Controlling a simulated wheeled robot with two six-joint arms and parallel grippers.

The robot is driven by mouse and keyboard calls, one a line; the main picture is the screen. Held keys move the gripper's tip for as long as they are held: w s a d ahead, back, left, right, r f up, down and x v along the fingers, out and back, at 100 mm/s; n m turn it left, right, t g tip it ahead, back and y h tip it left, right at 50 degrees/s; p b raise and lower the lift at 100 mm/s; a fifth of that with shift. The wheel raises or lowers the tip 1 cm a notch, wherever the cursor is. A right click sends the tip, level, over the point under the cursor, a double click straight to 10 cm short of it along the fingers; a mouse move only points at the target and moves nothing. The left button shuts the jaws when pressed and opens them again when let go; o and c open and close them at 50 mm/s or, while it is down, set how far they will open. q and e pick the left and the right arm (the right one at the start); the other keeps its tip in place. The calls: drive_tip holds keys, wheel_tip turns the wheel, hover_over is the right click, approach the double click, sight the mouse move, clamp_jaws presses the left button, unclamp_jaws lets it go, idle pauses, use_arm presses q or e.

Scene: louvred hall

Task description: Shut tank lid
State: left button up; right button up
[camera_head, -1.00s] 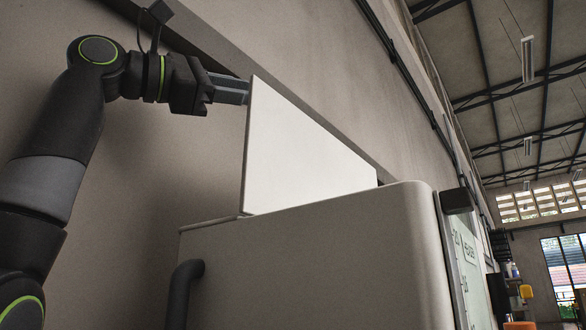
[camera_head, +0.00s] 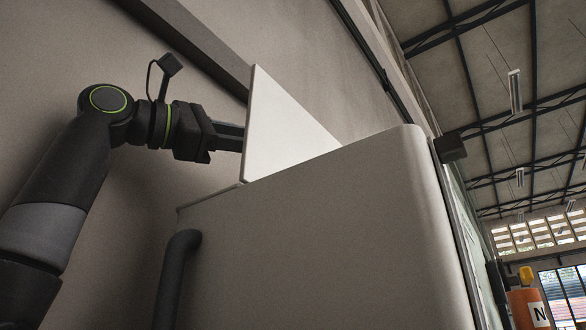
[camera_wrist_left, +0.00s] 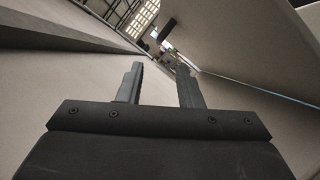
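The tank (camera_head: 310,235) is a large pale grey box with rounded edges, seen from below in the head view. Its white flat lid (camera_head: 283,135) stands raised, well up from the tank top, with its lower part hidden behind the tank's upper edge. My left gripper (camera_head: 236,137) is at the lid's left edge, its fingertips partly hidden by the lid; I cannot tell if they touch it. In the left wrist view, the left gripper (camera_wrist_left: 160,76) has its two fingers apart with nothing between them. My right gripper is in neither current view.
A dark curved pipe (camera_head: 174,275) runs down the tank's left side. A wall with a dark rail (camera_head: 195,40) rises close behind the tank and arm. An orange cylinder (camera_head: 527,309) marked N is at lower right. Louvred windows (camera_head: 540,232) are far right.

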use_arm(q)
drive_tip(key=p+x, duration=0.5)
drive_tip(key=x, duration=0.5)
drive_tip(key=shift+d, duration=0.4)
drive_tip(key=shift+w+r, duration=0.1)
drive_tip(key=shift+w, duration=0.1)
clamp_jaws()
